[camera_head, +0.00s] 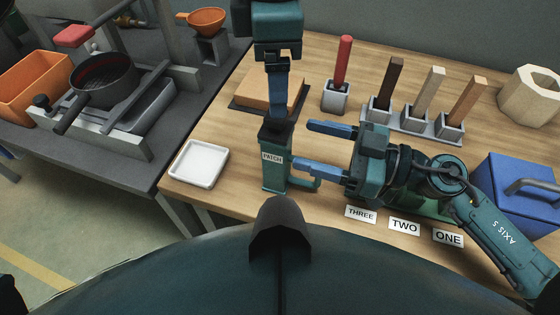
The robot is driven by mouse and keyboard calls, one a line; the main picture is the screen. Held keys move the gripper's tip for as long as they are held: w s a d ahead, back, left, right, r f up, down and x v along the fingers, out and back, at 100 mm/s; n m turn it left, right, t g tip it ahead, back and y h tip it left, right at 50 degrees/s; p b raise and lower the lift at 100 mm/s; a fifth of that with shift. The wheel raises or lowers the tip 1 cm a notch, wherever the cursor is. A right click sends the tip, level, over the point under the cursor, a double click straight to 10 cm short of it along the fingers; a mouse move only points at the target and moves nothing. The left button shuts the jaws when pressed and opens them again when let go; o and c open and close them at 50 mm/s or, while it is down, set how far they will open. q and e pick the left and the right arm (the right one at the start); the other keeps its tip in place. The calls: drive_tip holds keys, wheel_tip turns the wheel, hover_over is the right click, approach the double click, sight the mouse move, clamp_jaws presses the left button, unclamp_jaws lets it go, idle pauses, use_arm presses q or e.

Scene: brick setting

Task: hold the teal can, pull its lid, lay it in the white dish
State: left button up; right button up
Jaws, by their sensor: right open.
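The teal can (275,174), labelled PATCH, stands upright near the table's front edge, with a teal handle on its right side. Its dark lid (272,133) is on top. My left gripper (277,118) points straight down at the lid from above; its fingers show edge-on, so I cannot tell whether they grip it. My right gripper (305,145) is open just right of the can, its blue fingers pointing left. The lower finger is close to the can above the handle; contact is unclear. The white dish (198,180) lies empty to the left.
A brown block on a dark tray (238,104) sits behind the can. Behind my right gripper stand a red stick (343,62) in a holder and several sticks in a rack (412,124). A blue box (515,195) is at right. Wood between dish and can is clear.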

sight(290, 139)
drive_tip(key=shift+x, duration=2.35)
drive_tip(key=shift+c, duration=0.5)
